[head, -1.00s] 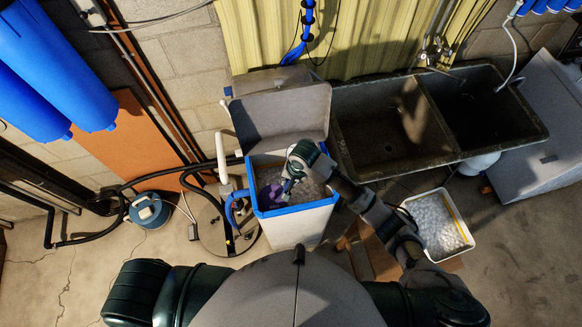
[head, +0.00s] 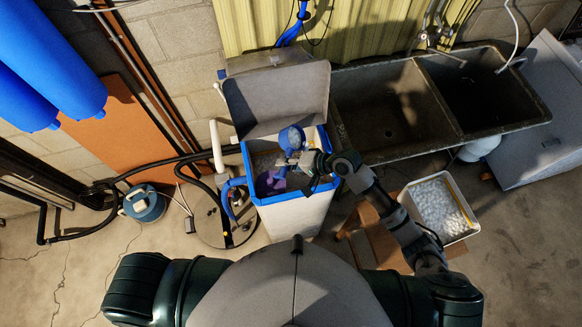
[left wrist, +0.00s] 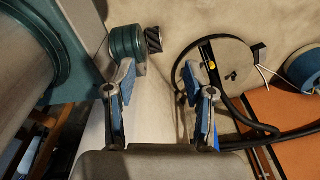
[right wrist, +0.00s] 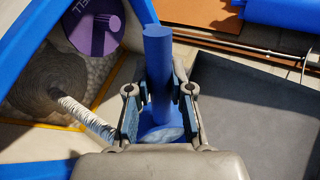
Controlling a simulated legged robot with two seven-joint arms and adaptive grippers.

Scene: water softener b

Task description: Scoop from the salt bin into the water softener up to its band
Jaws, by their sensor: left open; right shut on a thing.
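The water softener (head: 292,215) is a white cabinet with a blue rim and its lid raised. Inside are pale salt, a purple well cap (right wrist: 98,25) and an orange-yellow band (right wrist: 106,84) on the wall. My right gripper (head: 293,158) is shut on the handle of a blue scoop (head: 291,138), over the softener's opening. A pale ribbed column (right wrist: 85,114) runs from beside the scoop to a dark round patch; it looks like falling salt, but I cannot be sure. The salt bin (head: 471,233), full of white pellets, stands at right. My left gripper (left wrist: 162,85) is open and empty.
A dark double sink (head: 400,115) stands right of the softener. White pipe (head: 216,148) and black hoses lie at its left, near a round floor cover (head: 207,226) and a blue canister (head: 146,204). A wooden stool (head: 375,240) stands by the salt bin.

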